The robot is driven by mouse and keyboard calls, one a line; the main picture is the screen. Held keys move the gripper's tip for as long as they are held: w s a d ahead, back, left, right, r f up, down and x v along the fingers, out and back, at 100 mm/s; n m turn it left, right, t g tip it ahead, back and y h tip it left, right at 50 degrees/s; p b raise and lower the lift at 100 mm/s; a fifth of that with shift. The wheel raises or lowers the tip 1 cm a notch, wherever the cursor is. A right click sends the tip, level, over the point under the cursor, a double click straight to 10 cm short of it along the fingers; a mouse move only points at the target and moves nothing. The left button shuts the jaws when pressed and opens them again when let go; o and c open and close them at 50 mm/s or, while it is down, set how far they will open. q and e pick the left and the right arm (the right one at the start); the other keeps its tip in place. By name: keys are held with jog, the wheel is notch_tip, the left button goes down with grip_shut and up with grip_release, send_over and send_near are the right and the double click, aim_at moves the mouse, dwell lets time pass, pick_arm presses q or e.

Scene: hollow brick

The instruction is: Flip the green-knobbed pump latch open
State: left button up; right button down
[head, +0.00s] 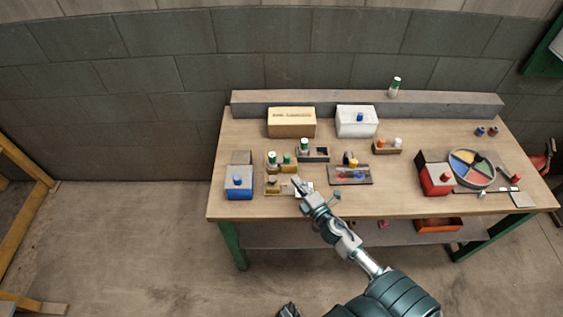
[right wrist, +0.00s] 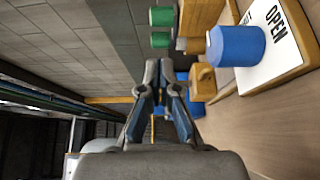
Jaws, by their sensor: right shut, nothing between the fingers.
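Green knobs show on small fixtures left of the table's middle: one (head: 287,157) on the wooden tray group, another (head: 304,144) on a grey fixture behind it. I cannot tell which belongs to the pump latch. My right gripper (head: 297,184) is shut and empty, reaching over the tray's front right corner and hiding part of it. In the right wrist view its fingertips (right wrist: 159,68) meet, with two green knobs (right wrist: 161,17) beyond them, apart from the fingers. A dark piece at the head view's bottom edge may be my left gripper (head: 288,310); its fingers are unclear.
A blue knob (right wrist: 236,45) stands beside a white plate marked OPEN (right wrist: 278,30). A blue box (head: 239,183) stands left of the tray. A dark tray (head: 350,181), a red box (head: 437,180) and a coloured wheel (head: 471,168) stand to the right.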

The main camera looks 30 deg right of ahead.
aim_at(289, 160)
jog(key=w, duration=0.9)
jog(key=shift+w+d+f, duration=0.1)
jog(key=shift+d, duration=0.05)
jog(key=shift+w, duration=0.5)
pick_arm(q)
jog(key=shift+d+r, duration=0.1)
jog(key=shift+r, duration=0.15)
jog(key=shift+s, duration=0.1)
pick_arm(e)
jog(key=shift+s+d, duration=0.4)
jog(key=shift+d, duration=0.2)
jog(key=shift+s+d, duration=0.35)
jog(key=shift+d, duration=0.3)
pick_arm(q)
jog(key=shift+w+f, duration=0.2)
jog(key=shift+f, duration=0.2)
jog(key=shift+w, duration=0.1)
